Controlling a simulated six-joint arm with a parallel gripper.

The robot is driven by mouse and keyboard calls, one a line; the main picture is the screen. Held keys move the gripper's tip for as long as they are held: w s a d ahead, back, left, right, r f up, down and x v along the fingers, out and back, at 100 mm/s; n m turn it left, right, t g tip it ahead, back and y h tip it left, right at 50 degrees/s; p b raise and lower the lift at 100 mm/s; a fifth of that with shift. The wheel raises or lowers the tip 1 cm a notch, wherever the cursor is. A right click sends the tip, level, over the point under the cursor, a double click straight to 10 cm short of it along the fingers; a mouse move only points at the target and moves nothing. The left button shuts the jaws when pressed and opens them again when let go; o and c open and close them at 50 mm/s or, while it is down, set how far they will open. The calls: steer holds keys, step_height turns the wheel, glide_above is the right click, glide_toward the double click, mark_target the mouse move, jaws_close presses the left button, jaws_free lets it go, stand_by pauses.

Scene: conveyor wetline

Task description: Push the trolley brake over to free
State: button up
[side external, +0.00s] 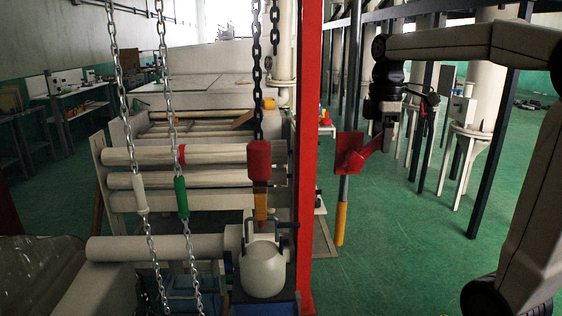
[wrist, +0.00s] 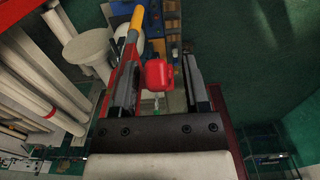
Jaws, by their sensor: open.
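In the wrist view my gripper (wrist: 162,62) is open, with its two dark fingers apart. A red block (wrist: 158,75) shows between the fingers. I cannot tell whether it touches either finger or lies beyond them. A bar with a yellow end (wrist: 133,22) runs close by the left finger. In the side external view my wrist hangs right of the red upright, near a red plate (side external: 350,155) by a grey and yellow post (side external: 341,222). I cannot tell for sure which part is the trolley brake, or how it is set.
A red hanging block (side external: 259,160) on a chain is over a white rounded vessel (side external: 264,270). Two more chains hang at left, before the pale rollers (side external: 215,153). A red upright (side external: 308,120) stands beside them. Green floor (side external: 400,260) is open at right.

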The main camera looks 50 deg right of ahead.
steer(key=shift+f, duration=0.1)
jaws_close()
stand_by(1.5)
